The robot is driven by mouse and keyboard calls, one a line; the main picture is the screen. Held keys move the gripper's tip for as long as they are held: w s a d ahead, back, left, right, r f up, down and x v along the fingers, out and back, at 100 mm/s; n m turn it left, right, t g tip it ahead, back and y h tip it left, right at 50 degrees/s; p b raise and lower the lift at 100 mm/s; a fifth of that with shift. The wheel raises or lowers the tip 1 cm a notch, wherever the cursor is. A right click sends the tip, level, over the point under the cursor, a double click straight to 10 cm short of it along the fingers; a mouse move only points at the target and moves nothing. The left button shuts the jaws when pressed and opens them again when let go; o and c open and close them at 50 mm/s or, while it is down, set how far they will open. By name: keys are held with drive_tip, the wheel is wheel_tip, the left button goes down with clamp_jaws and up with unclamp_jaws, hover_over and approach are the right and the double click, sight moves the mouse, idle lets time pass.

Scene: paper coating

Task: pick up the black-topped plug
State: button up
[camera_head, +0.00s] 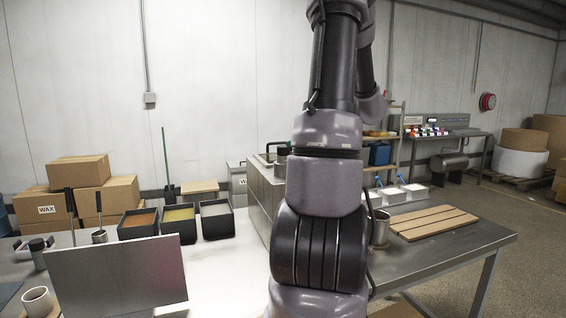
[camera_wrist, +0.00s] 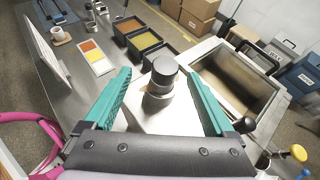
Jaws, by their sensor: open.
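The black-topped plug (camera_wrist: 163,72) shows in the wrist view as a dark round cap on a grey metal body. It stands upright near the tank corner. My gripper (camera_wrist: 156,76) is open, with one teal finger on each side of the plug and visible gaps between. I cannot tell how far the fingertips are above or short of it. In the head view my arm covers the middle of the scene, and my gripper is not clearly visible there.
An open metal tank (camera_wrist: 238,78) lies right of the plug. Black trays (camera_head: 152,226) with coloured contents stand beyond it. A thin upright panel (camera_head: 118,277) and a mug (camera_head: 38,301) stand at left. A wooden slatted board (camera_head: 433,222) lies at right.

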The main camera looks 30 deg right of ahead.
sight(283, 161)
drive_tip(key=shift+m, duration=0.4)
drive_tip(key=w+f, duration=0.1)
drive_tip(key=w, duration=0.1)
drive_tip(key=w+f, duration=0.1)
drive_tip(key=shift+w+a+f, duration=0.3)
drive_tip(key=shift+w+a, duration=0.1)
drive_tip(key=x, duration=0.5)
drive_tip(key=shift+w+a+f, duration=0.1)
drive_tip(key=shift+a+f, duration=0.2)
drive_tip(key=shift+f, duration=0.05)
clamp_jaws()
